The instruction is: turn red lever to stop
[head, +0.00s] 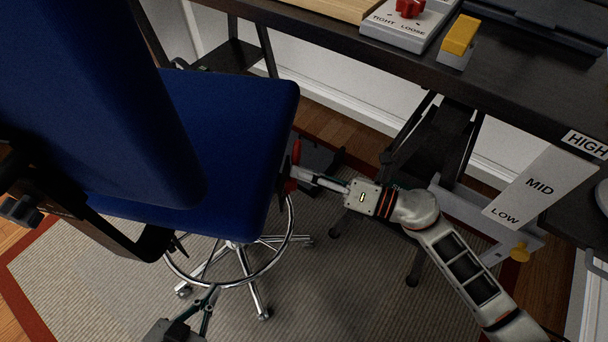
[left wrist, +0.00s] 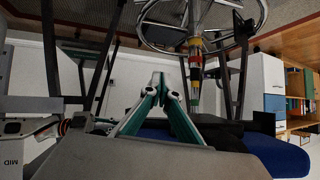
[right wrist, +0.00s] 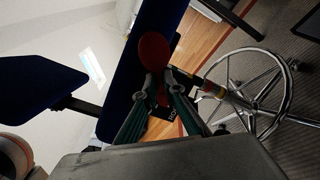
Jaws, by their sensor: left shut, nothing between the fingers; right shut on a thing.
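The red lever (head: 296,152) stands at the right edge of the blue chair seat (head: 235,110) in the head view. In the right wrist view the red lever (right wrist: 154,52) shows as a rounded paddle. My right gripper (head: 294,174) is shut on the lever's lower part, and its fingertips (right wrist: 154,88) meet just below the paddle. A dark plate (right wrist: 171,113) with partly hidden pale lettering lies behind the fingers; I cannot read it fully. My left gripper (head: 214,290) is shut and empty, low near the chair base; its closed fingertips (left wrist: 158,79) show in the left wrist view.
The chair's chrome foot ring (head: 248,276) and the blue backrest (head: 95,95) are close to my arms. A HIGH/MID/LOW panel (head: 530,185) stands at right. Rug floor lies below.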

